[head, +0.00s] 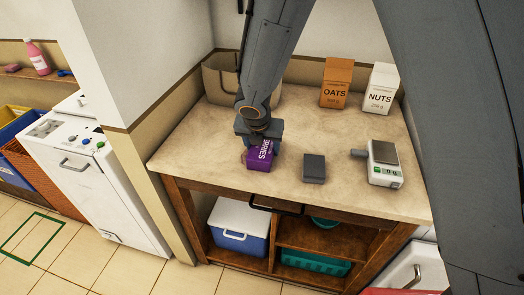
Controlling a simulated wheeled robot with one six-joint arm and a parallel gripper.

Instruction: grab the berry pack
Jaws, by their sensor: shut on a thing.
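The berry pack (259,158) is a small purple box with white lettering that reads partly as "BERRIES". It is near the front edge of the counter, left of the middle. My gripper (259,142) is directly above it, pointing down, and is shut on the pack. The gripper and wrist hide the top and back of the pack. I cannot tell whether the pack touches the counter or is slightly raised.
An oats box (336,84) and a nuts box (380,89) stand at the back. A beige bin (221,80) is behind my arm. The front left of the counter is clear.

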